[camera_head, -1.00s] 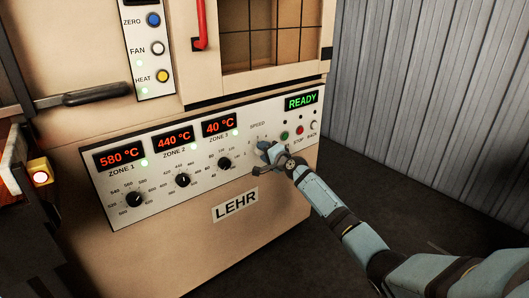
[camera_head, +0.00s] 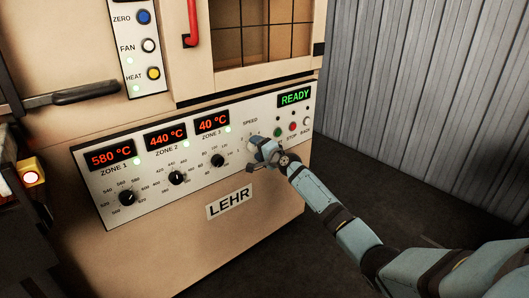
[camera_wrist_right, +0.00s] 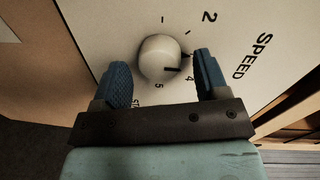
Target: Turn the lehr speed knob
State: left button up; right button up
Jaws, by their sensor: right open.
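The speed knob (camera_wrist_right: 159,58) is a round, cream-white knob with a dark pointer mark, on the lehr's white control panel (camera_wrist_right: 100,22). In the right wrist view its pointer is turned toward the right, close to the 4 mark. My right gripper (camera_wrist_right: 160,63) is open, with one blue finger on each side of the knob. A gap shows between each finger and the knob. In the head view the right gripper (camera_head: 257,146) is at the panel under the SPEED label and largely hides the knob. My left gripper is not in view.
Three black zone knobs, such as the ZONE 3 knob (camera_head: 218,160), lie left of my right gripper. The start, stop and back buttons (camera_head: 292,126) sit close on its right. A green READY display (camera_head: 295,97) is above. Open floor lies right of the lehr.

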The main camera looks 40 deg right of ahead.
pick_arm(q)
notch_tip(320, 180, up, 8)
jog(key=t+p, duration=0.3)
jog(key=p, duration=0.2)
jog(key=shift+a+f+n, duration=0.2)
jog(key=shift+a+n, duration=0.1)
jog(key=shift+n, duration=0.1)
pick_arm(e)
jog(key=s+d+r, duration=0.1)
jog(key=s, duration=1.2)
jog(key=shift+s, duration=0.25)
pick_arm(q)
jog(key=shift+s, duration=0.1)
